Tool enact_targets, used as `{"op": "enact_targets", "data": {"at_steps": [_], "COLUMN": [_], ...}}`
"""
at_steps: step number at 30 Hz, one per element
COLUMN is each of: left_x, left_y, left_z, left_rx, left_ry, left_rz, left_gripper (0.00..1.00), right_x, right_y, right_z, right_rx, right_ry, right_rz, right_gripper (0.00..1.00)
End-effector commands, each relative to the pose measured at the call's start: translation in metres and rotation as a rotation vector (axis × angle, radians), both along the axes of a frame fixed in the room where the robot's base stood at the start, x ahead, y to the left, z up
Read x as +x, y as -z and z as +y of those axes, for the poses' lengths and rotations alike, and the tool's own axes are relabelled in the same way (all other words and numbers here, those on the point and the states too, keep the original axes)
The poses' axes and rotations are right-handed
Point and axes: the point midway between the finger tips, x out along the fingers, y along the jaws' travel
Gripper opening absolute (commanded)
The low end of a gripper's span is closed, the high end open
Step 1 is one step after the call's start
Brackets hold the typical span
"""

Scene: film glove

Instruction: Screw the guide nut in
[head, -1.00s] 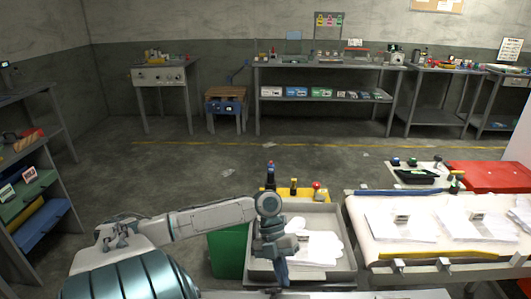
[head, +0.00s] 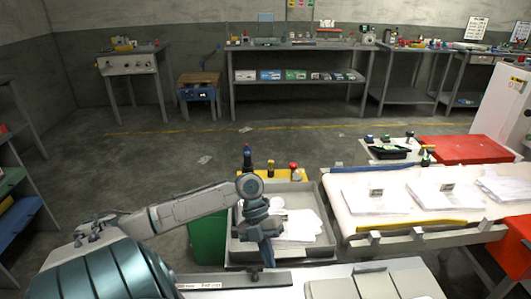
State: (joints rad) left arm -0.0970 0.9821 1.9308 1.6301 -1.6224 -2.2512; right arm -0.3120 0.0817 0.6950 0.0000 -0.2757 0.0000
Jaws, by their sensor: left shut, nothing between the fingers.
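My left arm reaches in from the lower left, and its gripper (head: 268,254) points down over the front part of a grey tray (head: 325,222). The fingers are small and dark here, and the gripper is shut with nothing in it. White gloves (head: 297,228) lie in the tray behind and to the right of the gripper. I cannot make out a guide nut anywhere in the head view. My right gripper is not in view.
A conveyor (head: 348,198) with white packs (head: 376,202) stands right of the tray. A green bin (head: 207,238) is left of it. A yellow panel with knobs (head: 273,176) is behind it. A pale worktop (head: 330,276) lies in front. The floor beyond is mostly clear.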

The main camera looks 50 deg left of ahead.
Motion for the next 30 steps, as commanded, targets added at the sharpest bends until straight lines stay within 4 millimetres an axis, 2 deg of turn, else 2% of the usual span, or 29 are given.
{"op": "enact_targets", "data": {"at_steps": [5, 21, 30], "left_x": [0.000, 0.013, 0.016], "left_y": [-0.001, -0.073, -0.085], "left_z": [0.001, 0.056, 0.065], "left_rx": [0.002, 0.002, -0.001], "left_ry": [0.000, -0.001, -0.001], "left_rz": [0.000, 0.002, 0.001], "left_gripper": [0.00, 0.00, 0.00], "right_x": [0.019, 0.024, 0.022], "right_y": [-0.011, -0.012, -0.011], "right_z": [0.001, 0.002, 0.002], "right_rx": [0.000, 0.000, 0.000], "right_ry": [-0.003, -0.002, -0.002], "right_rz": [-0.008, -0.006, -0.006], "right_gripper": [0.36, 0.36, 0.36]}}
